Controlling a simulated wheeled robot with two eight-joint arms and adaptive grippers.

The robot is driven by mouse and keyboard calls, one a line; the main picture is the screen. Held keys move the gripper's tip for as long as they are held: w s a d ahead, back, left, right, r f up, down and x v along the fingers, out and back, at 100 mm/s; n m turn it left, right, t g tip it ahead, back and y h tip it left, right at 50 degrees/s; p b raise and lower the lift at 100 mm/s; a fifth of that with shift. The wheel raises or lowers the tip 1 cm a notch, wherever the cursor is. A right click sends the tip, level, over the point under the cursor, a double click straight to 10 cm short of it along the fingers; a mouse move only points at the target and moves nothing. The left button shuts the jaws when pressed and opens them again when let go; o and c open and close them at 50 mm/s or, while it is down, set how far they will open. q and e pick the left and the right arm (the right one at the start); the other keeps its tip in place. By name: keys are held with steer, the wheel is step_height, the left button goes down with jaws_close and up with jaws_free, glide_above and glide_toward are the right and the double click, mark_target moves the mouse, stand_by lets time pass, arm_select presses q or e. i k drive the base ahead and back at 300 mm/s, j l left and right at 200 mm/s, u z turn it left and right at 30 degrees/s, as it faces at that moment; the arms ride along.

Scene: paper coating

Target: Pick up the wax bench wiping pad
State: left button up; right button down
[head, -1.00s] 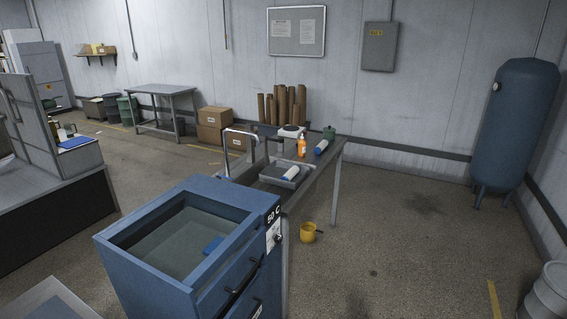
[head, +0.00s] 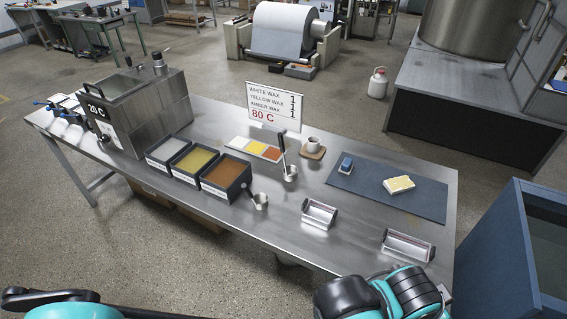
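On the blue-grey mat (head: 425,207) at the right of the steel wax bench lie two small pieces that could be the wiping pad. One is a small blue block (head: 346,164) near the mat's left end. The other is a pale pad with a yellowish top (head: 398,184) near the middle. I cannot tell for sure which is the wiping pad. Parts of my teal and black arms show at the bottom edge, well short of both pieces. Neither gripper's fingers can be made out.
The steel bench (head: 290,225) carries wax trays (head: 226,177), two metal holders (head: 319,214), a ladle (head: 284,155), a cup (head: 313,144), a heated tank (head: 140,110) and a sign (head: 274,106). A blue cabinet (head: 500,250) stands close at right. Floor is open behind the bench.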

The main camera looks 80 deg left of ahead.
mark_target(346, 168)
steer(key=u, duration=2)
